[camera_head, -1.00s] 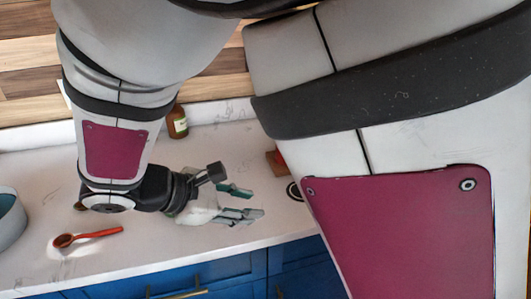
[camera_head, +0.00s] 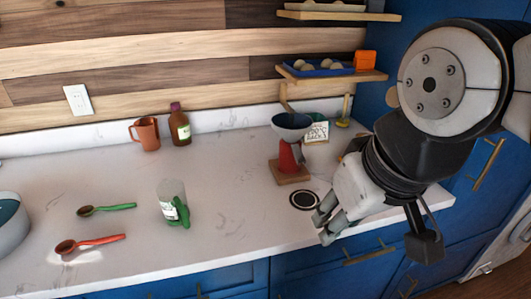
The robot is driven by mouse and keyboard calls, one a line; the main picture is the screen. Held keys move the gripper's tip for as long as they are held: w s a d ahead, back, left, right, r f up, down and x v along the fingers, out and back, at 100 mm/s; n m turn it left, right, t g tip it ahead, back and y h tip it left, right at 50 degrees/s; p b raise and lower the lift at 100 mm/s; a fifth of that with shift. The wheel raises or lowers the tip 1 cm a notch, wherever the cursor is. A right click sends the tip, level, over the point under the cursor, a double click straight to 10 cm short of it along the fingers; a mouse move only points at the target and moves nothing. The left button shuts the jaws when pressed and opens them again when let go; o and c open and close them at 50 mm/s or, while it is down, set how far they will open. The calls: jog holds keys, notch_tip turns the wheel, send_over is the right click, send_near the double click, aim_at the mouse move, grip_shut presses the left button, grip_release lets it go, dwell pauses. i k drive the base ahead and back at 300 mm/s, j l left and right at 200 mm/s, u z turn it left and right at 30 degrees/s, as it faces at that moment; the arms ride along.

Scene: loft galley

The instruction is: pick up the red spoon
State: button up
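The red spoon (camera_head: 97,241) lies on the white counter at the lower left, its bowl to the left and its handle to the right. Nothing touches it. My gripper (camera_head: 322,228) is far to the right of it, near the counter's front edge. Its fingertips point down and left and look apart, with nothing seen between them.
A green spoon (camera_head: 108,208) lies just behind the red one. A clear jar with green (camera_head: 171,200) stands between the spoons and my gripper. Behind are an orange mug (camera_head: 147,134), brown bottle (camera_head: 180,128) and funnel stand (camera_head: 290,178).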

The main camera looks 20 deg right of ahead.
aim_at(65, 247)
jog(key=u, duration=1.4)
